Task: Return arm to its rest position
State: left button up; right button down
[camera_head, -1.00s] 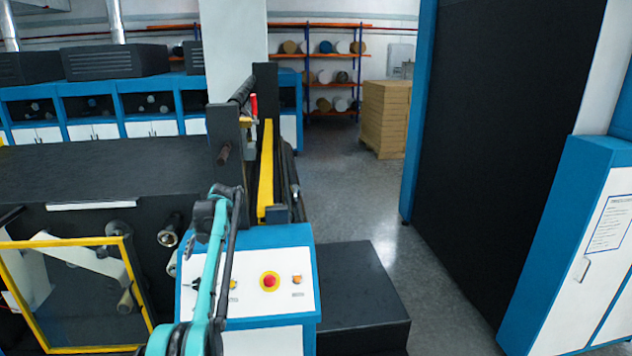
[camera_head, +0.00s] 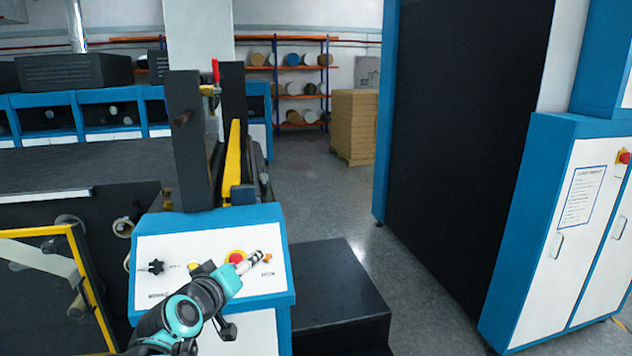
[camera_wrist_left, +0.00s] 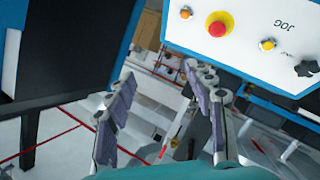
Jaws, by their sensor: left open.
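My left arm comes in at the bottom of the head view, low in front of the control panel (camera_head: 165,248). My left gripper (camera_head: 256,258) shows small and foreshortened against the panel's right part; whether it touches the panel is unclear. In the left wrist view the gripper (camera_wrist_left: 163,78) is open, with nothing between its fingers. The panel also shows at the upper right of the wrist view (camera_wrist_left: 245,58), upside down. My right arm is not in view.
The panel carries a red stop button (camera_head: 236,257), orange buttons and a black star knob (camera_head: 155,267). A black box (camera_head: 340,305) stands right of it. A blue-white cabinet (camera_head: 560,230) is at the right. The grey floor between is clear.

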pick_arm(q)
jog(key=s+a+f+m+g+y+b, duration=0.1)
jog(key=s+f+m+g+b, duration=0.1)
jog(key=s+f, duration=0.9)
jog(key=s+a+f+m+g+y+b, duration=0.1)
jog(key=s+f+g, duration=0.4)
jog(key=s+f, duration=0.7)
notch_tip(320, 180, down, 7)
jog(key=shift+s+a+r+m+g+y+b, duration=0.15)
jog(key=shift+a+m+g+y+b, duration=0.15)
jog(key=shift+m+b, duration=0.6)
